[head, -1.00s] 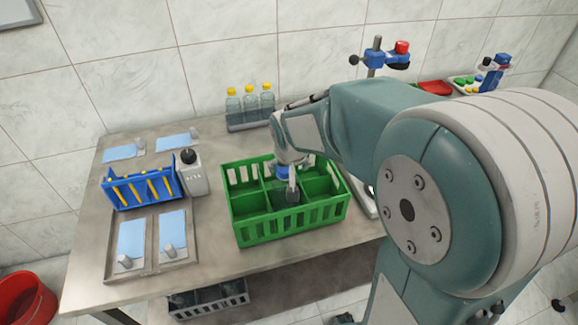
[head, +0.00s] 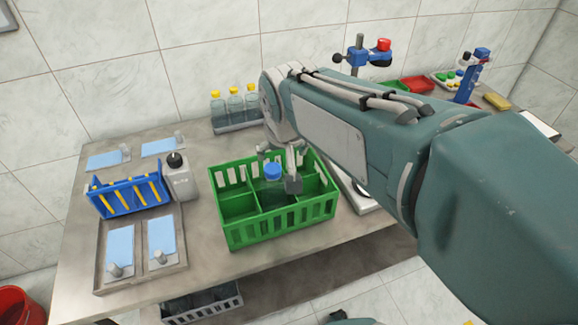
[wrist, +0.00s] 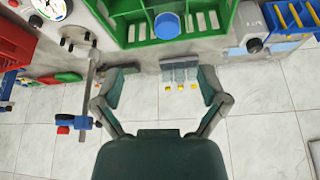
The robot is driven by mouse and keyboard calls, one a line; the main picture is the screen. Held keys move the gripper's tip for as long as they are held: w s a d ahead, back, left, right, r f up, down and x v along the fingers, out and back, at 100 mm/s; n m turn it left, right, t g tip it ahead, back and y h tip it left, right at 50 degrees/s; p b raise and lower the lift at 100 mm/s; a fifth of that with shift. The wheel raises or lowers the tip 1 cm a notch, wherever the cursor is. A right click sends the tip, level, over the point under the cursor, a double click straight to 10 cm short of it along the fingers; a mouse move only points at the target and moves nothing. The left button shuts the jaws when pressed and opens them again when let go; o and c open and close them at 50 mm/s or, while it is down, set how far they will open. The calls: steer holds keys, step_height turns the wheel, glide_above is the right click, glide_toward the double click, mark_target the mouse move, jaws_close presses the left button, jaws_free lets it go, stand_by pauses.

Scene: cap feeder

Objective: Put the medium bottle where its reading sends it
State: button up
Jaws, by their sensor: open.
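A bottle with a blue cap (head: 272,170) stands in a compartment of the green crate (head: 268,240). Its blue cap also shows from above in the wrist view (wrist: 167,25), and its body is mostly hidden by the crate and my gripper. I cannot judge its size class or see any reading. My gripper (head: 284,166) is over the crate, close to the bottle. In the wrist view my gripper (wrist: 168,70) has its fingers spread wide with nothing between them, and the cap lies beyond the fingertips.
Yellow-capped bottles (head: 235,106) stand behind the crate. A blue rack (head: 130,196), a grey bottle (head: 181,180) and a tray with blue sheets (head: 140,255) are at left. A clamp stand (head: 362,62) and red tray (head: 417,84) are at right. A dial (wrist: 48,8) shows in the wrist view.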

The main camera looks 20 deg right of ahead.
steer(key=s+f+n, duration=0.1)
steer(key=s, duration=1.2)
steer(key=shift+s+d+f+n+t+y, duration=0.25)
steer(key=shift+d+n+t+y, duration=0.05)
steer(key=shift+d+n+t, duration=0.1)
stand_by(0.5)
